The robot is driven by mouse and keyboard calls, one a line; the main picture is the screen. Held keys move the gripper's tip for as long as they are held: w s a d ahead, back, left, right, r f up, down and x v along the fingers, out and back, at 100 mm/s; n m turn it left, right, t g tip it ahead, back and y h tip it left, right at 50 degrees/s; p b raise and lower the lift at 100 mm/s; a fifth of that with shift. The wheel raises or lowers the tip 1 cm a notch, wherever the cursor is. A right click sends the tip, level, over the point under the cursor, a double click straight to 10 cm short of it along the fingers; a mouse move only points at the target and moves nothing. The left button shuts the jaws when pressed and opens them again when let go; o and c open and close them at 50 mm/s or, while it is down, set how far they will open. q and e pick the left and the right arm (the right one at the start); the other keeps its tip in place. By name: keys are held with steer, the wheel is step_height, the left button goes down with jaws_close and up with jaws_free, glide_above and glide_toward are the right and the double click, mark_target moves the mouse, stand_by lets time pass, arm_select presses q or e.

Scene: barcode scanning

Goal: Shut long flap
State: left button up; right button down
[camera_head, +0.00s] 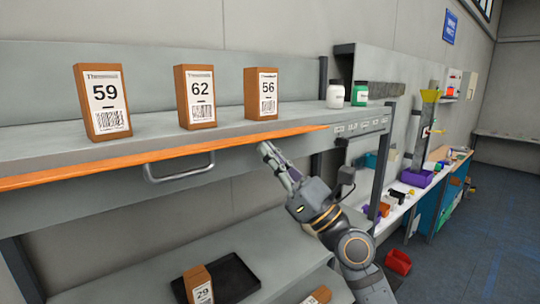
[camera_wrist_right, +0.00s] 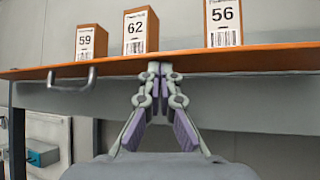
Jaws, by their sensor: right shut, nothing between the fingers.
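The long flap seems to be the long panel with an orange edge (camera_head: 180,152) along the front of the upper shelf; a metal handle (camera_head: 180,168) hangs below it. How far the flap is open I cannot tell. In the wrist view the orange edge (camera_wrist_right: 215,62) runs across behind my fingertips, and the handle (camera_wrist_right: 72,77) is to their left. My right gripper (camera_head: 267,149) is shut and empty, just below the orange edge and right of the handle. Its fingertips (camera_wrist_right: 160,67) overlap the edge in the wrist view; contact is unclear. My left gripper is not in view.
Boxes labelled 59 (camera_head: 104,103), 62 (camera_head: 196,97) and 56 (camera_head: 261,94) stand on the upper shelf, with two bottles (camera_head: 347,94) at its right end. A black tray (camera_head: 232,275) and a box marked 29 (camera_head: 198,286) are on the lower shelf.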

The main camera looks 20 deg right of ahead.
mark_target(265, 136)
steer(key=shift+r, duration=0.2)
steer(key=shift+w+r, duration=0.1)
steer(key=shift+r, duration=0.55)
steer(key=shift+w+a+r, duration=0.1)
steer(key=shift+w+r, duration=0.15)
steer(key=shift+r, duration=0.4)
steer(key=shift+w+r, duration=0.2)
steer(key=shift+w+a+r, duration=0.15)
steer(key=shift+w+a, duration=0.05)
steer(key=shift+w, duration=0.05)
stand_by(0.3)
